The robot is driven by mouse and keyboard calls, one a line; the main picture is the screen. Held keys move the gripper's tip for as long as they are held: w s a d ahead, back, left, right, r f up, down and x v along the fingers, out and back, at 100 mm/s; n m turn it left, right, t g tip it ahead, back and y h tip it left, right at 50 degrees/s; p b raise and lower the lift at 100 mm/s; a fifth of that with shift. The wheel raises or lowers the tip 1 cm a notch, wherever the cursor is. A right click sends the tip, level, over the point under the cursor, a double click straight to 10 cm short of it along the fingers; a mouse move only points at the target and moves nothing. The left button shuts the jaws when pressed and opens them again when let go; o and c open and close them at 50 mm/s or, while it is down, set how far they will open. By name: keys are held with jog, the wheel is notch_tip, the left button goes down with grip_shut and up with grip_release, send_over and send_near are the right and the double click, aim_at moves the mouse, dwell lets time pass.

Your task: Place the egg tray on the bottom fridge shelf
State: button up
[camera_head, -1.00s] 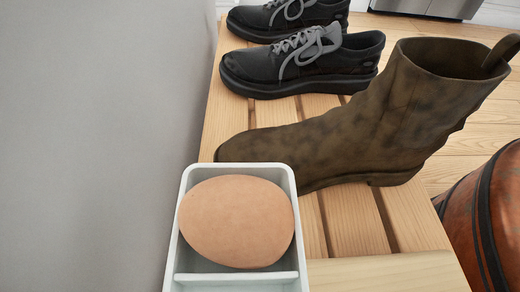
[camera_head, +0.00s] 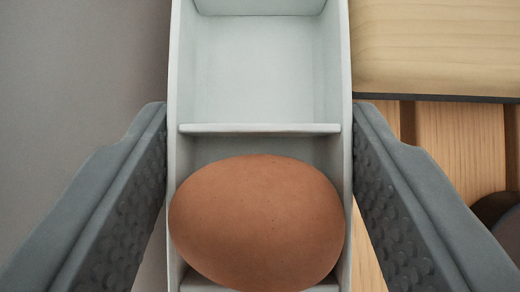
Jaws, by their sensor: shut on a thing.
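The egg tray (camera_head: 262,129) is a narrow, pale grey-white tray with compartments, running up the middle of the view. A brown egg (camera_head: 258,222) lies in the near compartment. The compartment beyond it is empty. My gripper (camera_head: 260,115) has one dark grey finger on each side of the tray, shut on its long side walls around the divider. The tray's near end is cut off by the picture edge. No fridge or fridge shelf shows.
A slatted wooden rack (camera_head: 460,140) lies below on the right, with a light wooden board (camera_head: 440,45) above it. A dark rounded thing (camera_head: 497,212) shows at the right edge. A plain grey surface fills the left.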

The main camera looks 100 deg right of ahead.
jog(key=shift+f, duration=1.35)
jog(key=shift+f, duration=0.15)
jog(key=o, duration=1.1)
jog(key=shift+c, duration=0.2)
jog(key=shift+o, duration=0.5)
jog(key=v, duration=1.2)
jog(key=f, duration=0.1)
jog(key=d+f+h, duration=0.1)
jog(key=f, duration=0.1)
jog(key=d+f+h, duration=0.1)
jog(key=shift+d+f+g, duration=0.1)
jog(key=shift+f+g, duration=0.2)
jog(key=shift+f, duration=0.05)
jog(key=shift+x, duration=3.65)
